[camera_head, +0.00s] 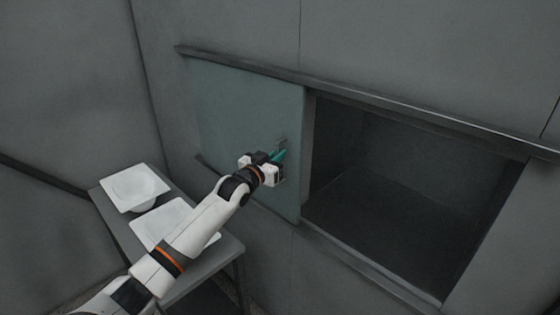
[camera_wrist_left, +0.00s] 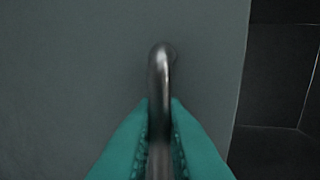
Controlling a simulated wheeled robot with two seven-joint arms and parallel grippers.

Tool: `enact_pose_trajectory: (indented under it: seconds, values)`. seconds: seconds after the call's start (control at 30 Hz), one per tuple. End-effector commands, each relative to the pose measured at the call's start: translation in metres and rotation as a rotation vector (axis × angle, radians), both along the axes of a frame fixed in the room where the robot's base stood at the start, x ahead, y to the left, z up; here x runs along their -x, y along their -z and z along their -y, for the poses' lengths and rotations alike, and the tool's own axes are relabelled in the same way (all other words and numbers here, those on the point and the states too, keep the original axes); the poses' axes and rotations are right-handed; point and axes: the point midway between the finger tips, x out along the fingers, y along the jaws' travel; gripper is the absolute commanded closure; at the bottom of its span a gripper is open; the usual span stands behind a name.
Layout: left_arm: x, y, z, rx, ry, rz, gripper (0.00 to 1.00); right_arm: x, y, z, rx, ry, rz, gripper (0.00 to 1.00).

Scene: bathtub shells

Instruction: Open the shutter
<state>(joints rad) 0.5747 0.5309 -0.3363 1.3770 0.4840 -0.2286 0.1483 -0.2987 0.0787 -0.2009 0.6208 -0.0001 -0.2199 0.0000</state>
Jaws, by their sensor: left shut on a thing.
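The shutter (camera_head: 235,105) is a flat grey-green sliding panel in the wall, set between an upper and a lower rail. It stands at the left, and the dark opening (camera_head: 400,190) to its right is uncovered. My left gripper (camera_head: 279,156) is at the shutter's handle (camera_head: 282,143), near the panel's right edge. In the left wrist view, the green fingers (camera_wrist_left: 160,135) are shut on the metal bar handle (camera_wrist_left: 160,75), one on each side. The shutter's surface (camera_wrist_left: 70,70) lies behind it. The lower part of the handle is partly hidden by the fingers. My right gripper is not in view.
A small grey table (camera_head: 222,248) stands at the lower left against the wall, under my left arm. Two white shells (camera_head: 135,187) (camera_head: 176,222) lie on it. The upper rail (camera_head: 380,98) runs above the shutter and opening. The opening looks empty.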

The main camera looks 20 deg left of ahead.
Motion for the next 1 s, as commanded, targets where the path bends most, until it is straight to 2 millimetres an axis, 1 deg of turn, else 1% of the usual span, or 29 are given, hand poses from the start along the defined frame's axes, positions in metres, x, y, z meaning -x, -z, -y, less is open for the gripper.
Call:
enact_pose_trajectory:
  seconds: [0.13,0.47,0.5,0.83,0.93,1.0]
  values:
    - [-0.001,0.000,-0.004,0.000,-0.002,-0.001,1.00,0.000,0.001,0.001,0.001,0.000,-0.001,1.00]
    - [-0.001,0.000,-0.004,0.000,-0.001,-0.003,1.00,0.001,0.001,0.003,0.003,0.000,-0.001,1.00]
    - [-0.001,0.000,-0.004,0.000,-0.001,-0.003,0.84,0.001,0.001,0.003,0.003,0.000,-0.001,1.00]
    - [0.001,0.001,-0.003,0.000,0.000,-0.002,0.84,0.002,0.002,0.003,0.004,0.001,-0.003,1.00]
    - [0.008,0.002,-0.004,0.001,0.000,-0.003,0.84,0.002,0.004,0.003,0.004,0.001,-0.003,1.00]
    - [0.016,0.003,-0.006,0.001,0.000,-0.003,0.84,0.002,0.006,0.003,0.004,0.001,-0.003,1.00]
